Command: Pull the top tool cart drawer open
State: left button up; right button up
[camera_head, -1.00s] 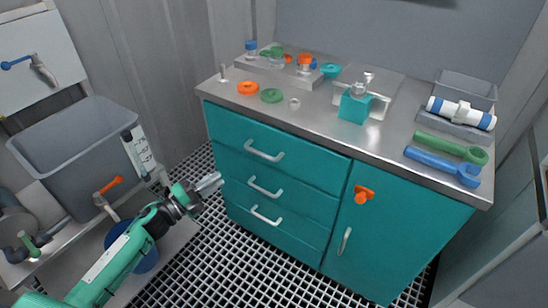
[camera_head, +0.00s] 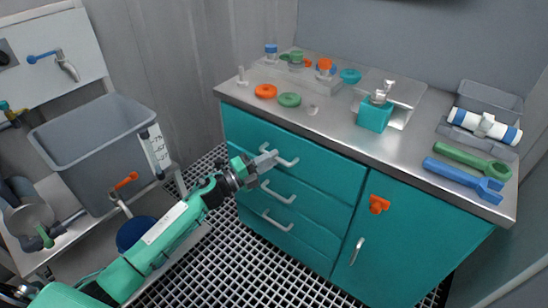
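The teal tool cart (camera_head: 300,190) stands in the middle, with a column of drawers on its left side. The top drawer (camera_head: 325,172) is shut, its front flush with the cart, and bears a pale bar handle (camera_head: 290,163). My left gripper (camera_head: 272,158) is at the left end of this handle, its fingers open and overlapping it in the picture. Whether the fingers touch the handle or lie around it, I cannot tell. The two lower drawers, with handles (camera_head: 279,192) and (camera_head: 278,221), are shut. My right gripper is out of view.
The steel cart top (camera_head: 340,120) holds a teal block (camera_head: 375,115), coloured rings, wrenches (camera_head: 462,178) and a white-blue cylinder (camera_head: 485,125). A grey bin (camera_head: 95,140) stands left, near my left arm. An orange latch (camera_head: 379,204) sits on the cupboard door. Grated floor lies in front.

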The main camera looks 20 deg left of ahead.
pick_arm(q)
jog(key=shift+x, duration=0.75)
grip_shut()
jog(key=shift+s, duration=0.15)
